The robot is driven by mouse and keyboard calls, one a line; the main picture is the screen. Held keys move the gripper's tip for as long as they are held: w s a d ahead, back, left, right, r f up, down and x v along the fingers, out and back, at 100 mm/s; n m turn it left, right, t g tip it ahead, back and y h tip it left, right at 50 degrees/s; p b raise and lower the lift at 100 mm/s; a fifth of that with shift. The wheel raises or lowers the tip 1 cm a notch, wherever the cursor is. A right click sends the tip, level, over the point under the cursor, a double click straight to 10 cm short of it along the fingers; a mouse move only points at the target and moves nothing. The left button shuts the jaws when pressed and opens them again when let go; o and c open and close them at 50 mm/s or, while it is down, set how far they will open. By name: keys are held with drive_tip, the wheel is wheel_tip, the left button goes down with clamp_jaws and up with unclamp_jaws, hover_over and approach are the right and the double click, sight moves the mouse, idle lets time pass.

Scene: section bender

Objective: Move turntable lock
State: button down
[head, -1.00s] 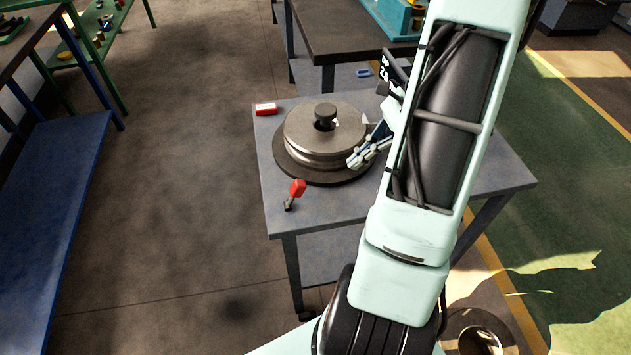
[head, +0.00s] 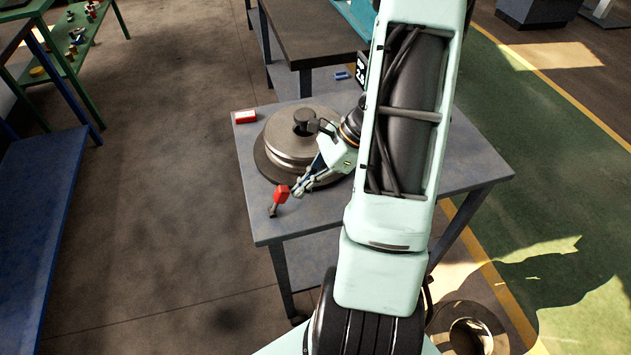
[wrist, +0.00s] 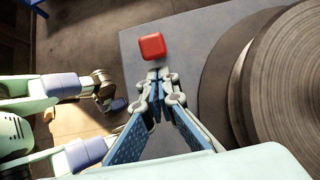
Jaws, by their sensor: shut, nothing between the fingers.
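The turntable (head: 284,140) is a stack of dark metal discs with a black knob (head: 303,120) on top, standing on the grey table (head: 400,193). The lock lever (head: 281,195) has a red head on a short dark stem at the table's front left corner. In the wrist view the red lever head (wrist: 152,46) shows just beyond my fingertips, with its stem hidden. My gripper (head: 298,190) is shut and empty. It is right beside the red head, on its right; I cannot tell whether they touch.
The turntable discs (wrist: 285,85) are close to the right of my gripper. A dark bench (head: 320,45) stands behind.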

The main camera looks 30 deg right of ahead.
drive_tip(key=shift+w+a+r, duration=0.1)
drive_tip(key=shift+a+r, duration=0.05)
drive_tip(key=shift+a, duration=0.2)
drive_tip(key=shift+r, duration=0.1)
